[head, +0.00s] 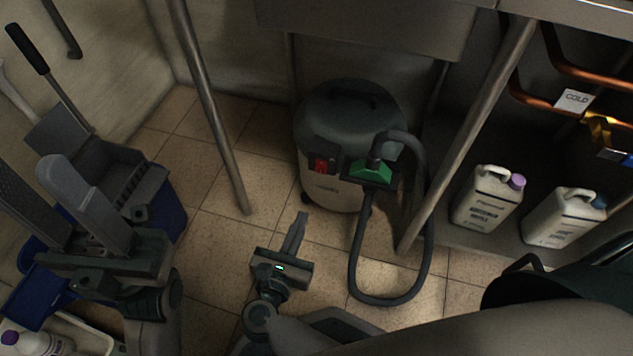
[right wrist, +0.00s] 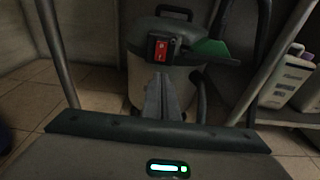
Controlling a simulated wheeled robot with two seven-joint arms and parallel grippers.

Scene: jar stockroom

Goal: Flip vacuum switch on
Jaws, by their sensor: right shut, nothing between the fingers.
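The vacuum (head: 340,197), a beige drum with a dark grey lid, stands on the tiled floor. Its red switch (head: 321,165) sits in a dark housing at the front; I cannot tell its position. The switch also shows in the right wrist view (right wrist: 161,49). My right gripper (head: 301,217) is shut and empty, pointing at the vacuum from in front and below the switch. In the right wrist view its fingertips (right wrist: 162,78) appear just under the switch, apart from it. My left gripper (head: 30,168) is open at the left, far from the vacuum.
Metal legs (head: 215,110) (head: 470,130) flank the vacuum. White jugs (head: 488,198) (head: 563,216) stand at right. A blue mop bucket (head: 170,210) is behind my left gripper.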

